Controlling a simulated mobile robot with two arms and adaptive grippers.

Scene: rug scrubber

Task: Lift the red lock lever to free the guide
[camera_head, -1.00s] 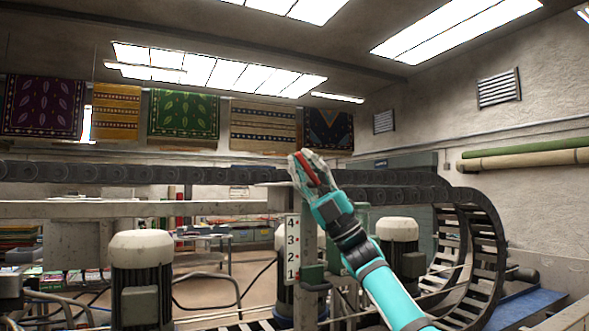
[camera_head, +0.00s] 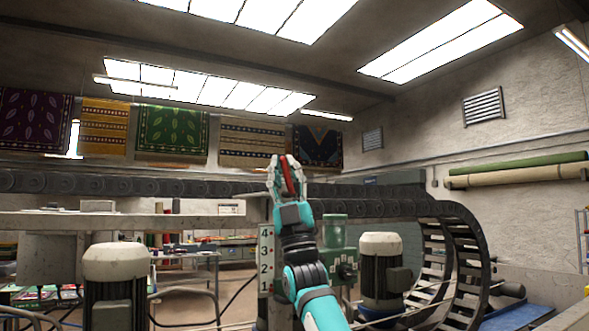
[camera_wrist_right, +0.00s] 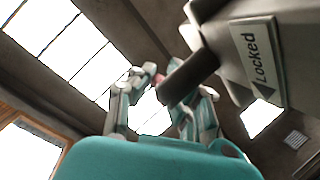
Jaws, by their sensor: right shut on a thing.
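The red lock lever (camera_head: 288,178) shows in the head view between the fingers of my right gripper (camera_head: 284,168), which is shut on it. The lever stands close to upright at the top of the guide post, above the white number plate (camera_head: 266,258). In the right wrist view, my right gripper (camera_wrist_right: 160,95) has its two fingers on both sides of the dark reddish lever (camera_wrist_right: 185,75). A plate reading "Locked" (camera_wrist_right: 258,58) is fixed to the grey metal part beside the lever. My left gripper is in neither view.
A dark roller chain (camera_head: 120,185) runs across behind the post and curves down at right. Motors with pale caps stand at left (camera_head: 115,265) and right (camera_head: 380,250). A green housing (camera_head: 338,255) sits right of my arm. Rugs hang on the back wall.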

